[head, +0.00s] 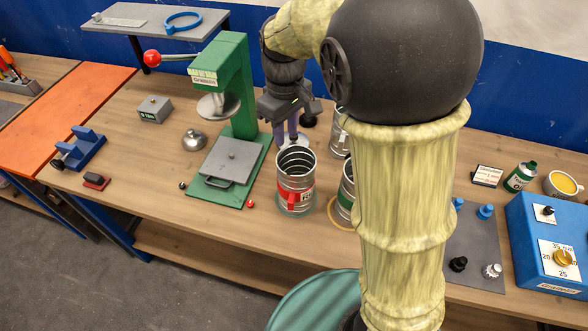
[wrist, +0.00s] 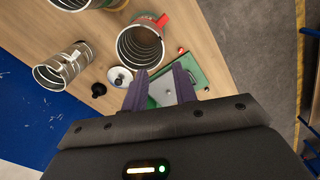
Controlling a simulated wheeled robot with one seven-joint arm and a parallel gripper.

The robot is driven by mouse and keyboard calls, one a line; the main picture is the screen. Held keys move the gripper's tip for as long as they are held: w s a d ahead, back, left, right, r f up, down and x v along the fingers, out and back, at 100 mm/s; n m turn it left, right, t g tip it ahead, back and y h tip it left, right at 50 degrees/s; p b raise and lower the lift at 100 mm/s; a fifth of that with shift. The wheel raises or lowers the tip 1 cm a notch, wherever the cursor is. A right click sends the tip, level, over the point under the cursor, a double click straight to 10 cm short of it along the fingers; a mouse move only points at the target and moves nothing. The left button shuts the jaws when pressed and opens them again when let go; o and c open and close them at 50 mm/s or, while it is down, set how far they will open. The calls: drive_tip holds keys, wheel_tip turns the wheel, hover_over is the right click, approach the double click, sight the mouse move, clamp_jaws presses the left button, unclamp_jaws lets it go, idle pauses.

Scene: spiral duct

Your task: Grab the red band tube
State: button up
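The red band tube (head: 296,167) is a ribbed metal duct standing upright on the bench, open at the top, with a red band and a white label low on its side. In the wrist view the red band tube (wrist: 140,47) shows its open mouth, with a red tab at its rim. My gripper (head: 285,136) is just behind and above the tube in the head view, with purple fingers pointing down. In the wrist view my gripper (wrist: 164,77) has its fingers spread with nothing between them, apart from the tube.
A green band tube (head: 346,195) stands close right of it, partly hidden by my arm. Another metal tube (head: 339,140) stands behind. A green press (head: 237,95) with a grey plate (head: 230,162) is to the left.

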drive_tip(key=p, duration=0.3)
hover_over(295, 186)
drive_tip(key=w+a, duration=0.1)
drive_tip(key=a, duration=0.1)
wheel_tip(295, 186, down, 12)
drive_tip(key=shift+d, duration=0.1)
drive_tip(key=shift+f, duration=0.1)
drive_tip(key=f, duration=0.1)
drive_tip(key=f+p, duration=0.1)
drive_tip(key=f, duration=0.1)
drive_tip(key=a+f, duration=0.1)
drive_tip(key=f, duration=0.1)
drive_tip(key=shift+w+p, duration=0.2)
drive_tip(key=shift+p, duration=0.1)
idle(0.4)
